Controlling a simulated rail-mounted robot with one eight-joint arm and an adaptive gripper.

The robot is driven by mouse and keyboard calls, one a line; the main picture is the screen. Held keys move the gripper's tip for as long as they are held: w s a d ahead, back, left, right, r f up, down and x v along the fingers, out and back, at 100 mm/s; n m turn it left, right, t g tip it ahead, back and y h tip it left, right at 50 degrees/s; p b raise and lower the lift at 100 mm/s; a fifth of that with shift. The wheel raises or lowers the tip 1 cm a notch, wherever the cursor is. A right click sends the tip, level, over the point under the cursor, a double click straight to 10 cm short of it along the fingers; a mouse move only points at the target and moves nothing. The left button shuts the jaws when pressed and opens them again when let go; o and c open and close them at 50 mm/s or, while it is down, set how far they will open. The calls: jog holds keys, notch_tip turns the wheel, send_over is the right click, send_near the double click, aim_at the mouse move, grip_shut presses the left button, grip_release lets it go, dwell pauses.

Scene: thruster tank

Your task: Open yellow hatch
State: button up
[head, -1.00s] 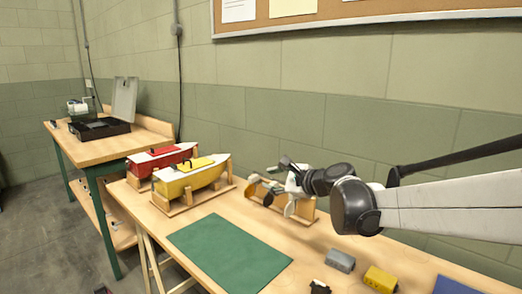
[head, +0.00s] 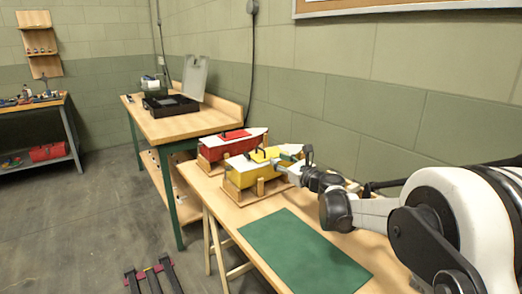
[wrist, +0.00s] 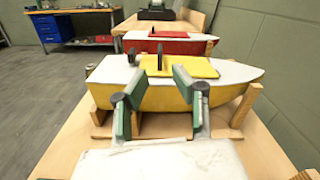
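The yellow boat (head: 243,178) has a white deck and sits upright on a wooden stand. In the wrist view its yellow hatch (wrist: 198,67) lies flat on the deck of the boat (wrist: 160,99), with a dark upright handle (wrist: 159,57) near its left end. The hatch also shows in the head view (head: 260,156). My gripper (wrist: 155,87) is open and empty. Its two green-padded fingers are spread in front of the hatch, with the handle showing between them. In the head view my gripper (head: 299,158) is at the boat's right side, and its fingers are partly hard to make out.
A red boat (head: 228,146) stands close behind the yellow one. A green mat (head: 305,251) lies on the bench in front, with nothing on it. A second table (head: 185,127) with an open black case (head: 171,105) stands farther back. The wall runs close along the right.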

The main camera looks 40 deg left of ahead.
aim_at(261, 149)
jog(key=b+x, duration=0.1)
jog(key=x, duration=1)
jog(key=shift+w+a+b, duration=0.1)
jog(key=shift+a+b, duration=0.15)
jog(key=shift+b, duration=0.1)
grip_shut()
